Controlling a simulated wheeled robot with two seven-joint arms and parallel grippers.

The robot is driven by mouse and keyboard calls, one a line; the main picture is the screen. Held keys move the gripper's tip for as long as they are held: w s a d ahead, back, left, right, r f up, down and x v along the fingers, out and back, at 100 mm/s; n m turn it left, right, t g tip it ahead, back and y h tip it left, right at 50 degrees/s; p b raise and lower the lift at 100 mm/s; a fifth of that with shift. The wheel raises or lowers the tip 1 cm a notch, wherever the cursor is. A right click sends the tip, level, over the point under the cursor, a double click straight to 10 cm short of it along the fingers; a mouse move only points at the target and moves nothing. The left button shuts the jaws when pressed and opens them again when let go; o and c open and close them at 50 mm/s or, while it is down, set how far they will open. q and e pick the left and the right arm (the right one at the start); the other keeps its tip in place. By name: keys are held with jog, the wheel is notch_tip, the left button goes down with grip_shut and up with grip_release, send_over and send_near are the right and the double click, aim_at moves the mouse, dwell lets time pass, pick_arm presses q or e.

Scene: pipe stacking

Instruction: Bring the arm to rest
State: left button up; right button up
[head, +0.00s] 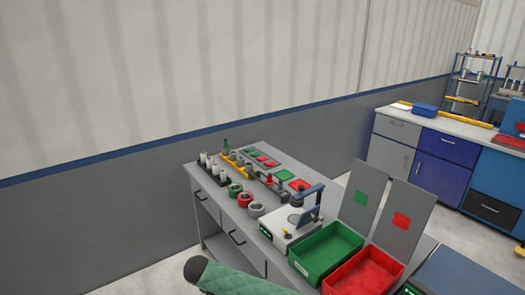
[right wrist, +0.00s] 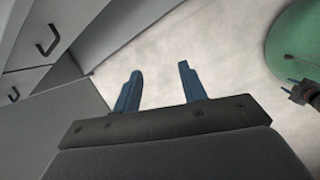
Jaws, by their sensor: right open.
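My right gripper (right wrist: 160,72) is open and empty in the right wrist view, its two blue fingers apart over pale floor. A grey drawer cabinet with dark handles (right wrist: 48,38) is to its left, apart from the fingers. A small dark part with blue tips (right wrist: 297,90) at the right edge looks like my left gripper, too small to tell if open. In the head view neither gripper shows; a green padded part of mine (head: 240,280) is at the bottom edge, in front of the workbench (head: 188,172).
The bench carries grey cylinders (head: 212,168), green and red rings (head: 235,190), a white device (head: 291,230), a green bin (head: 325,252) and a red bin (head: 362,275). Two grey panels (head: 400,222) stand behind the bins. Blue cabinets (head: 445,160) are at the right. Floor shows between.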

jog(key=s+d+f+m+g+y+b, duration=0.15)
jog(key=s+d+f+m, duration=0.35)
jog(key=f, duration=0.5)
jog(key=s+d+f+m+y+b, duration=0.1)
jog(key=s+d+f+m+y, duration=0.1)
jog(key=s+f, duration=0.6)
jog(key=s+d+f+m+y+b, duration=0.1)
jog(key=s+d+f+m, duration=0.3)
jog(key=f, duration=0.8)
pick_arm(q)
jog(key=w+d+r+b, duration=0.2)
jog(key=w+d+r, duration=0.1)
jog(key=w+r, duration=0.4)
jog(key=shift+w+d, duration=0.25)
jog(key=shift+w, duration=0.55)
pick_arm(e)
jog(key=s+d+f+m, duration=0.4)
jog(key=s+d+f, duration=0.5)
jog(key=s+d, duration=0.2)
jog(key=s+d+f+m+h, duration=0.1)
jog(key=s+d+f+m, duration=0.3)
jog(key=s+d+f, duration=0.4)
jog(key=s+d, duration=0.4)
jog(key=s, duration=0.3)
jog(key=shift+s+f, duration=0.15)
jog(key=shift+f, duration=0.25)
